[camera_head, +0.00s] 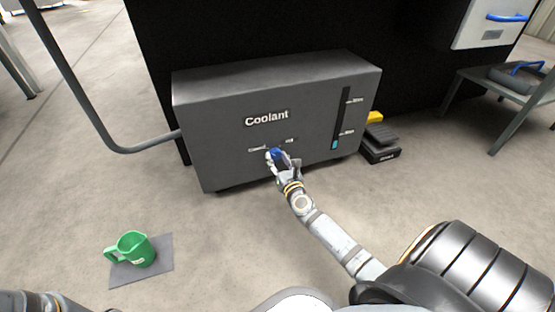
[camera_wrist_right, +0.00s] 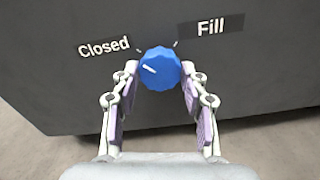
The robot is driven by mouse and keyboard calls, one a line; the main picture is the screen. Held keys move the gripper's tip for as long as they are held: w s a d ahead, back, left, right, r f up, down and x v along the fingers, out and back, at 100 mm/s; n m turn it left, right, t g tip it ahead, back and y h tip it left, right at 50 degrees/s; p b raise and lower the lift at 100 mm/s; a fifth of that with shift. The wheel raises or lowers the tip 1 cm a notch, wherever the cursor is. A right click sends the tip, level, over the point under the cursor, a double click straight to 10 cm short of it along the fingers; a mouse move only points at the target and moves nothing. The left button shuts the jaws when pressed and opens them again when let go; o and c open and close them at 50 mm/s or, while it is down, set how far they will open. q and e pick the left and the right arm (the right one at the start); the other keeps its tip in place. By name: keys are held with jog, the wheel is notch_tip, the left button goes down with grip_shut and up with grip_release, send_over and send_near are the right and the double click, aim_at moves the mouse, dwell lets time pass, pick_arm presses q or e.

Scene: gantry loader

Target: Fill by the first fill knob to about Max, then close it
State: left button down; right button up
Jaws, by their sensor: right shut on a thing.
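The dark grey coolant tank (camera_head: 230,140) stands on the floor with its front facing me. My right gripper (camera_head: 279,160) is shut on the blue fill knob (camera_head: 273,155), with a finger on each side. The knob also shows in the right wrist view (camera_wrist_right: 160,68), between the Closed label on the left and the Fill label on the right. Its white mark points left and slightly up, toward the Closed side. The level gauge (camera_head: 342,115) shows a short teal column at the bottom, near the lower mark, well below the Max mark. My left gripper is out of view.
A green jug (camera_head: 135,249) stands on a grey mat (camera_head: 118,275) at the lower left. A pipe (camera_head: 85,110) runs into the tank's left side. A black pedal (camera_head: 380,150) with a yellow part sits to its right. The floor in front is mostly clear.

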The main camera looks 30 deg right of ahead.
jog(key=shift+m, duration=0.3)
jog(key=m, duration=0.3)
jog(key=shift+m, duration=0.3)
jog(key=m, duration=0.4)
jog(key=shift+m, duration=0.3)
jog(key=m, duration=0.4)
jog(key=shift+a, duration=0.1)
jog(key=shift+m, duration=2.5)
jog(key=o, duration=1.1)
jog(key=shift+r, duration=0.1)
jog(key=shift+o, duration=0.2)
